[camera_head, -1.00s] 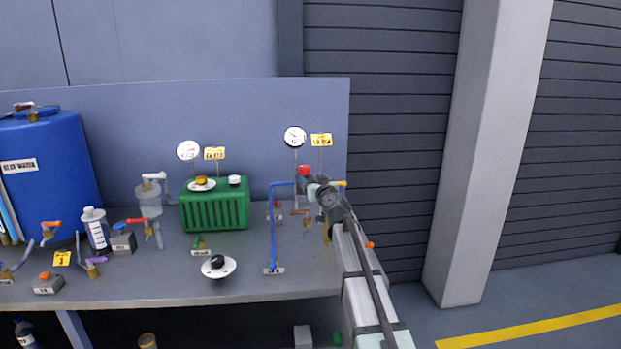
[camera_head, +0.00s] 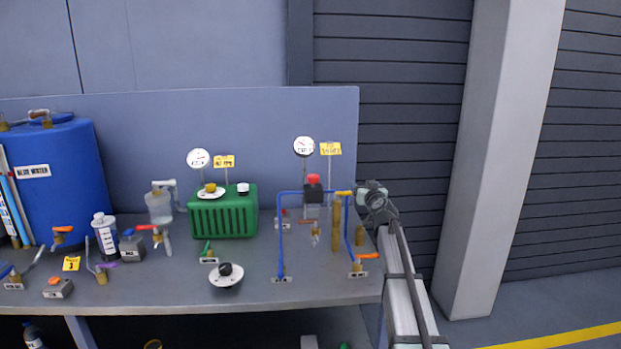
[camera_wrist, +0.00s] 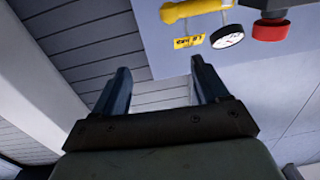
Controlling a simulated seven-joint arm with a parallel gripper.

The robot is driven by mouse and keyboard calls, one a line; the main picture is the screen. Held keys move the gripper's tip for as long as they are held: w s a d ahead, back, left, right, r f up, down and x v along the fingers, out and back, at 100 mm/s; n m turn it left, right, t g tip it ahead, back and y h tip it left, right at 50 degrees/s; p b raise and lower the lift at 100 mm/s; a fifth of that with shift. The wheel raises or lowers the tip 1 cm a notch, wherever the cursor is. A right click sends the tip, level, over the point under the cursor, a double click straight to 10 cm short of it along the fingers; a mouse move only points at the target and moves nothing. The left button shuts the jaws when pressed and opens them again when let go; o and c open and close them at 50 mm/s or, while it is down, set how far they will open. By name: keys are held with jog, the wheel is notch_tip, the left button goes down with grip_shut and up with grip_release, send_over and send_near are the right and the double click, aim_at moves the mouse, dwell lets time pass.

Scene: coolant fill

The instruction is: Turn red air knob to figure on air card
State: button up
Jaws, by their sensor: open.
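The red air knob (camera_head: 313,179) sits on top of a dark regulator body on the blue pipework at the bench's right part. In the wrist view the red knob (camera_wrist: 271,30) shows at the upper right. A yellow air card (camera_head: 330,148) stands behind it, beside a white round gauge (camera_head: 304,147). The card (camera_wrist: 188,42) and gauge (camera_wrist: 227,36) also show in the wrist view, too small to read. My gripper (camera_wrist: 155,80) is open and empty, with both fingers apart from the knob. In the head view my wrist is right of the knob; the fingertips are not clear there.
Blue pipes (camera_head: 280,235) and a brass cylinder (camera_head: 337,230) stand below the knob. An orange-handled valve (camera_head: 358,266) is near the bench's right edge. A green box (camera_head: 222,214) with its own gauge stands left. Free space lies right of the bench.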

aim_at(310, 175)
jog(key=w+d+g+y, duration=0.1)
jog(key=w+d+y, duration=0.2)
jog(key=w+d, duration=0.15)
jog(key=a+n+g+y, duration=0.1)
jog(key=a+y, duration=0.1)
jog(key=w+a+n+g+y, duration=0.1)
jog(key=a+n+y, duration=0.2)
jog(key=a+y, duration=0.1)
jog(key=shift+w+a+r+n+g+y, duration=0.1)
jog(key=shift+w+a+n+g+y, duration=0.1)
jog(key=shift+w+n+g+y, duration=0.15)
jog(key=s+a+n+g+y, duration=0.4)
jog(key=s+a+n+y, duration=0.1)
jog(key=n, duration=0.1)
jog(key=shift+h, duration=0.25)
jog(key=x, duration=1.3)
jog(key=shift+w+a+r, duration=0.25)
jog(key=shift+w+r, duration=0.1)
jog(key=shift+r, duration=0.05)
jog(key=c, duration=1)
